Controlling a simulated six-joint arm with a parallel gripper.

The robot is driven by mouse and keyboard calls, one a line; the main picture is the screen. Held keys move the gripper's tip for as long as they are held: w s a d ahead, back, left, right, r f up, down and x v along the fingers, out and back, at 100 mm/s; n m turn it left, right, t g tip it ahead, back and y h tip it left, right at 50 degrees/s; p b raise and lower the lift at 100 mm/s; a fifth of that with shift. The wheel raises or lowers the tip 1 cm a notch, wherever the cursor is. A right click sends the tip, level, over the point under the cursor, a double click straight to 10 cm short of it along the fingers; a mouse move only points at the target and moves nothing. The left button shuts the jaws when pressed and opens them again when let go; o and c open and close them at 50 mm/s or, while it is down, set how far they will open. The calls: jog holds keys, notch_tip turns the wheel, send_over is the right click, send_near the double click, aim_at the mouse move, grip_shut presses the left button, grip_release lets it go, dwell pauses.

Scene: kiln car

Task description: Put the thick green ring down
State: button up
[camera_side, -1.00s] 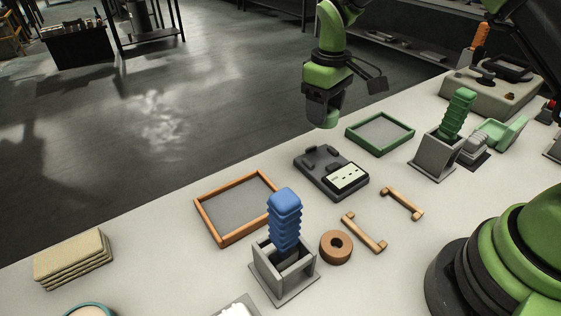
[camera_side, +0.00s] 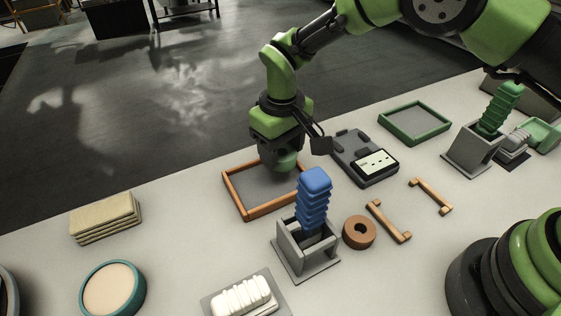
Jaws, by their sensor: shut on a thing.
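The thick green ring (camera_side: 287,161) is in my gripper (camera_side: 284,158), at the upper right part of the orange-framed tray (camera_side: 244,208) in the picture. My gripper is shut on the ring, and its jaws hide much of it. The ring appears to be held above the tray's far right side; I cannot tell its exact height. The orange-framed tray has a grey floor, and the part that shows is empty. A green-framed tray (camera_side: 447,127) with a grey floor stands farther right and is empty.
A blue ribbed piece (camera_side: 314,196) stands in a grey holder (camera_side: 294,258) close to the orange tray. A dark device (camera_side: 352,143) sits right of my gripper. A brown ring (camera_side: 359,232) and two wooden handles (camera_side: 388,221) lie nearer.

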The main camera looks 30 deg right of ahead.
aim_at(282, 152)
jog(key=shift+f, duration=1.8)
jog(key=o, duration=1)
jog(key=shift+f, duration=0.15)
notch_tip(282, 152, up, 12)
jog(key=shift+r, duration=0.2)
